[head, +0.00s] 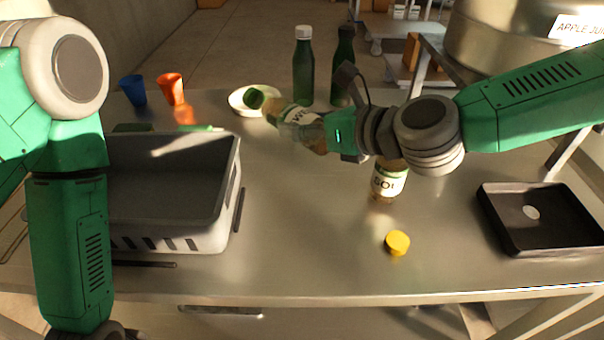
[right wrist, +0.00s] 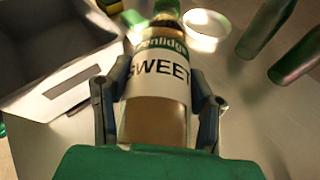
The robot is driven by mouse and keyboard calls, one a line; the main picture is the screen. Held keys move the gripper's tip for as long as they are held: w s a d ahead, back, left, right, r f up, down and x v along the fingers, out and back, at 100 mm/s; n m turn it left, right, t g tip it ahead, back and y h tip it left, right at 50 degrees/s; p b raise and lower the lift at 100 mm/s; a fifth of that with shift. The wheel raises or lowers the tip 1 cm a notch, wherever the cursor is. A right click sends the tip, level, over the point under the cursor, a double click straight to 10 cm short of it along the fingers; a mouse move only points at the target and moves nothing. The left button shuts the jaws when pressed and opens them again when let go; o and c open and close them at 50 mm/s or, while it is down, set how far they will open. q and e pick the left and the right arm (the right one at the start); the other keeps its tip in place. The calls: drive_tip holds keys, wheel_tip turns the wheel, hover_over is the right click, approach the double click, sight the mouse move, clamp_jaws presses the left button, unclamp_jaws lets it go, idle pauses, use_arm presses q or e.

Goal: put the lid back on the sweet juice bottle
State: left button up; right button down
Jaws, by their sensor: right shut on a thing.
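The sweet juice bottle (head: 299,117) is tilted, its neck end up and to the left, above the table. My right gripper (head: 325,133) is shut around its body. In the right wrist view the bottle's white label (right wrist: 158,72) reads "SWEET", and both fingers of the gripper (right wrist: 158,105) flank it. A green lid (head: 255,97) shows in line with the neck; I cannot tell whether it is seated. A yellow lid (head: 397,243) lies on the table at the front. My left arm hangs at the left; its gripper is out of view.
A grey crate (head: 222,200) stands at the left. Blue (head: 133,90) and orange (head: 172,88) cups and a white plate (head: 237,104) are behind. Two green bottles (head: 303,70) stand at the back. Another bottle (head: 388,182) stands below my right arm. A black tray (head: 497,213) is right.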

hover_over(303, 181)
wheel_tip(303, 181, down, 6)
drive_tip(key=shift+a+b, duration=0.1)
drive_tip(key=shift+b, duration=0.35)
drive_tip(key=shift+f, duration=0.2)
drive_tip(key=shift+f, duration=1.8)
drive_tip(key=shift+f+b, duration=0.15)
drive_tip(key=shift+b, duration=0.25)
drive_tip(key=c, duration=0.7)
unclamp_jaws()
